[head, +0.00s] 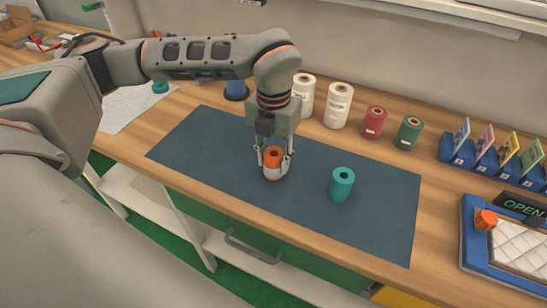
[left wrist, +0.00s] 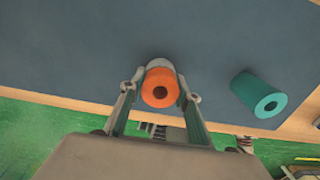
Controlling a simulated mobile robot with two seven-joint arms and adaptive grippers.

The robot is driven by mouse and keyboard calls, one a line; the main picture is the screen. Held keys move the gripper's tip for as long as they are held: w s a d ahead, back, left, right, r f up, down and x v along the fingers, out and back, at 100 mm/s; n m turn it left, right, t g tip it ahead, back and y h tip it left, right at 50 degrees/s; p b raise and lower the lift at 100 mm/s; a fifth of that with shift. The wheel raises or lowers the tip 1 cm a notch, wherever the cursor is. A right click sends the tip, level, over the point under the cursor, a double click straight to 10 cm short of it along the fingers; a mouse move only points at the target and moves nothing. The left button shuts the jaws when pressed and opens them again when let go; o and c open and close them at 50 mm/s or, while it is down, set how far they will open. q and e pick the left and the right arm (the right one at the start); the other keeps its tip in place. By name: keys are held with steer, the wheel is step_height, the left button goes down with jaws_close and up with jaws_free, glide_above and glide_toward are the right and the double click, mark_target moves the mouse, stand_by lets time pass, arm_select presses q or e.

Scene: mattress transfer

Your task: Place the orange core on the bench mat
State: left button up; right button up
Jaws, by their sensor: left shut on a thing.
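In the left wrist view the core (left wrist: 159,87) sits between the fingertips of the left gripper (left wrist: 160,92). The dark blue bench mat (head: 220,140) lies under it. I cannot tell whether the core's base touches the mat. My right gripper is not in view.
A teal core (head: 342,184) stands on the mat to the right. White (head: 338,105), red (head: 374,122) and green (head: 409,133) rolls stand behind the mat. A blue card rack (head: 490,165) and a blue-framed tray (head: 475,245) are at right.

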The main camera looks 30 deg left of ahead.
arm_select(q)
steer(key=shift+f, duration=0.15)
steer(key=o, duration=1.2)
step_height(320, 180, up, 12)
steer(key=shift+r, duration=0.2)
